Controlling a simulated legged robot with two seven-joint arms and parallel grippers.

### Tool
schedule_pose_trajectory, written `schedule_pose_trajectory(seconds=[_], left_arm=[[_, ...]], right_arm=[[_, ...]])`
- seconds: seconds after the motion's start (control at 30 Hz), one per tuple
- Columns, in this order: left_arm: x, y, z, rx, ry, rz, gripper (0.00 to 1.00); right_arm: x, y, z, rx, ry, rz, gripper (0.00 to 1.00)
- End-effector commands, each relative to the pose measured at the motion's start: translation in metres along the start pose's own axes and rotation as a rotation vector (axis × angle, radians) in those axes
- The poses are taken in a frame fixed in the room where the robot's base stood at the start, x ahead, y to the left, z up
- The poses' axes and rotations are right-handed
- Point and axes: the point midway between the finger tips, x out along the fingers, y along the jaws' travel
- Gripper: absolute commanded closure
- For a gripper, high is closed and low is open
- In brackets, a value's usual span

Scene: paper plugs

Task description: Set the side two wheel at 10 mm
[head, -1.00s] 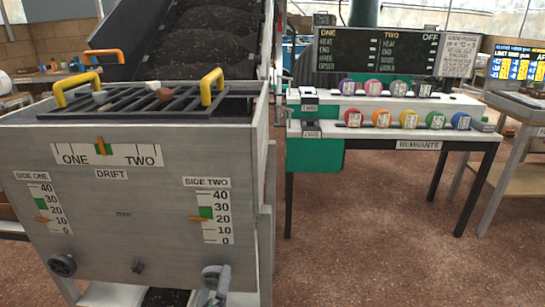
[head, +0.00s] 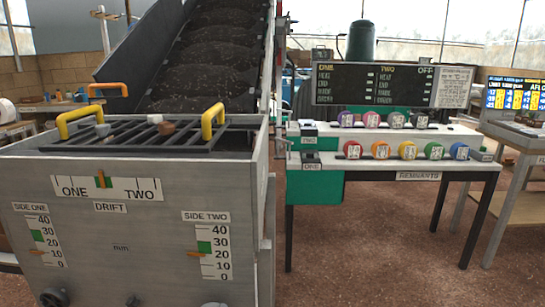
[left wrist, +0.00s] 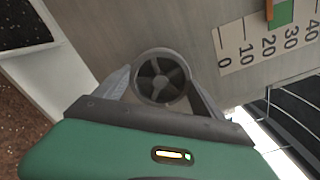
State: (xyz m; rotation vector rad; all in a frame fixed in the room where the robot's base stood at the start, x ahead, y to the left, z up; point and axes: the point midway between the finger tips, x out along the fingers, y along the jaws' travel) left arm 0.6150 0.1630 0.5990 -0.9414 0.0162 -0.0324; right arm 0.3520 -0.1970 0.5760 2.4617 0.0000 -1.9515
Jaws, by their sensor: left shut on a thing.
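The side two scale (head: 215,250) is on the right of the grey machine front, marked 0 to 40. Its orange pointer (head: 196,253) stands at about 20, at the lower end of the green band (head: 204,246). In the left wrist view the pointer (left wrist: 269,10) is also beside the 20 on the scale (left wrist: 268,45). The side two wheel (left wrist: 162,78) is a grey spoked wheel between the fingers of my left gripper (left wrist: 163,85), which is shut on it. In the head view the wheel's place is at the bottom edge, mostly cut off. My right gripper is not in view.
The side one scale (head: 45,240) has its pointer near 10, with another wheel (head: 54,297) below. A grate with yellow handles (head: 213,122) tops the machine. A remnants bench (head: 400,170) stands right. Brown floor (head: 350,240) between is clear.

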Motion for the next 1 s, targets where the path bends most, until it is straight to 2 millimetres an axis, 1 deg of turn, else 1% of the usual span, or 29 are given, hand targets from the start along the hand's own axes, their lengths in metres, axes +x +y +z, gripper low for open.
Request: schedule_pose_trajectory(seconds=[0.07, 0.13, 0.3, 0.5, 1.0], left_arm=[[0.000, 0.001, 0.000, 0.011, 0.000, 0.003, 0.63], [0.000, 0.000, 0.001, 0.072, 0.001, 0.003, 0.63], [0.000, -0.001, 0.002, 0.341, 0.002, 0.004, 0.63], [0.000, -0.002, 0.002, 0.625, 0.002, 0.003, 0.63], [0.000, -0.002, 0.002, 1.207, 0.002, 0.002, 0.63]], right_arm=[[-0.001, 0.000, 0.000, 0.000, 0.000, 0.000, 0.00], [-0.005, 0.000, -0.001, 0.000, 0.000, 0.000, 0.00], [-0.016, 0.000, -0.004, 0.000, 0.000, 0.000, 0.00], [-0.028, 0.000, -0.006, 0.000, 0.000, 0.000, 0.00], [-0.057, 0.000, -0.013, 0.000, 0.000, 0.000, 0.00]])
